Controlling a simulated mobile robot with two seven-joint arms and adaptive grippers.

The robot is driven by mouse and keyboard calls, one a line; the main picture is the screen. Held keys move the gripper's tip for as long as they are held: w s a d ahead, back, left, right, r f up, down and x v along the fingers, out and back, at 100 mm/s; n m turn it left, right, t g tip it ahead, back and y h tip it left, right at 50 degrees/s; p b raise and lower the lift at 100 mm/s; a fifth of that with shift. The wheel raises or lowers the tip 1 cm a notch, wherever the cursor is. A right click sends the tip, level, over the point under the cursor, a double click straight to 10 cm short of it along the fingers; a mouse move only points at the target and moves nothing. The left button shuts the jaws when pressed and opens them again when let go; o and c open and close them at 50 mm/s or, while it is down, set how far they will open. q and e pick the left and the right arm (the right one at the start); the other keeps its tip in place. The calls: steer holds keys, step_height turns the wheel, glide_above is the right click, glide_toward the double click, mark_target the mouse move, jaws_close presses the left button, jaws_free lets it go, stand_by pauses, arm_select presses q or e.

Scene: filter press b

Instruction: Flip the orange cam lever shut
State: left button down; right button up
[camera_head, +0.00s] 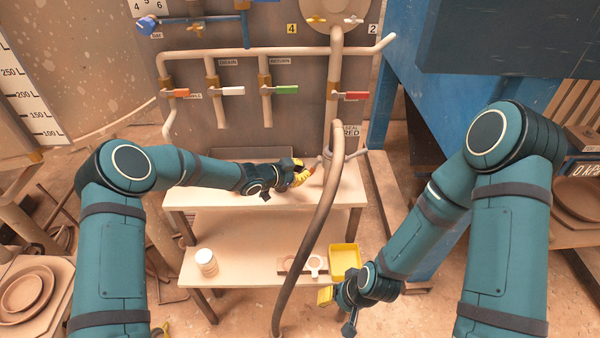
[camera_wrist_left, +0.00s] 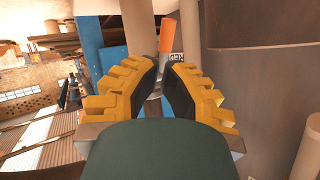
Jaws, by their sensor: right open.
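The orange lever (camera_wrist_left: 172,35) stands upright beside a pale pipe in the left wrist view, just beyond my left fingertips. In the head view a small orange-red piece (camera_head: 313,167) shows beside the coupling where the hose meets the upper shelf. My left gripper (camera_head: 301,175) is next to it, on its left. In the wrist view its yellow fingers (camera_wrist_left: 160,68) lean close together with a narrow gap. I cannot tell whether they touch the lever. My right gripper (camera_head: 325,296) is low at the right, open, away from the lever.
A dark hose (camera_head: 312,235) hangs in front of the bench (camera_head: 220,196). Several coloured valve handles, including a green one (camera_head: 287,90), are on the panel above. A yellow tray (camera_head: 345,257) and a white jar (camera_head: 206,262) rest on the lower shelf.

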arm_select(q)
steer(key=v, duration=1.1)
steer(key=s+a+f+n+g+y, duration=0.1)
steer(key=s+f+n+g+y, duration=0.1)
steer(key=s+f+n, duration=0.3)
steer(key=s+a+f+n+g+y, duration=0.2)
steer(key=s+f+n, duration=0.3)
steer(key=s, duration=0.9)
steer(key=s+a+f+n+g+y, duration=0.2)
steer(key=s+f+n, duration=0.2)
steer(key=s, duration=0.6)
steer(key=shift+f+n+y+p, duration=0.3)
steer(key=shift+f+n+p, duration=0.1)
steer(key=shift+n, duration=0.6)
steer(key=shift+a, duration=0.15)
